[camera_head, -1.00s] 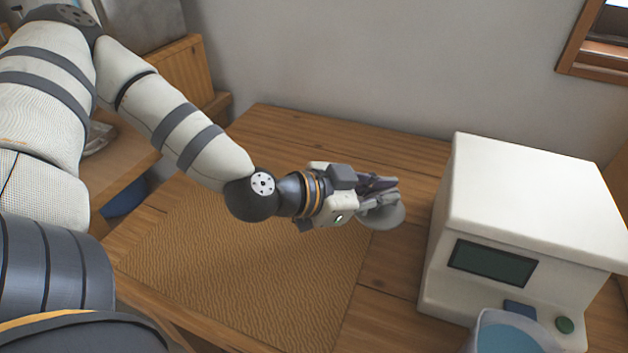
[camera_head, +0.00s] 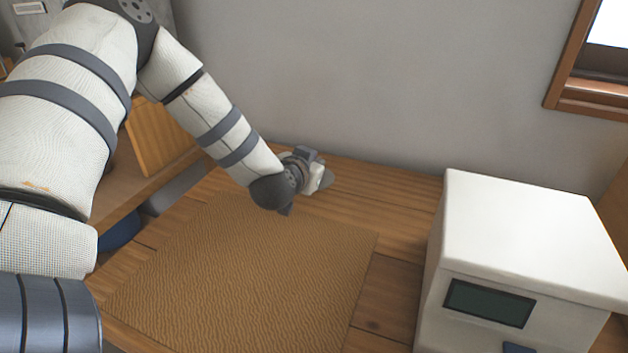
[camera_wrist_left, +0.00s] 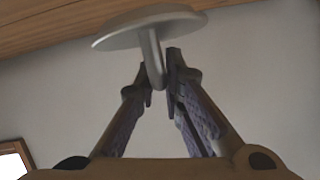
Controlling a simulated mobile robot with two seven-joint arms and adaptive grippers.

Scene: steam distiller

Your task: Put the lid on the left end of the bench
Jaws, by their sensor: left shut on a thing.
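The lid (camera_wrist_left: 150,28) is a grey round disc with a bent handle, seen in the left wrist view at the top. My left gripper (camera_wrist_left: 158,75) is shut on the lid's handle. In the head view my left gripper (camera_head: 322,180) is over the back part of the wooden bench (camera_head: 395,225), and only a small grey edge of the lid (camera_head: 327,184) shows beyond it. I cannot tell whether the lid touches the bench. My right gripper is not in view.
A woven brown mat (camera_head: 245,265) covers the bench's left middle. A white box-shaped machine (camera_head: 530,230) with a dark screen stands on the right. A grey wall (camera_head: 350,80) rises behind the bench. Bare wood lies between mat and machine.

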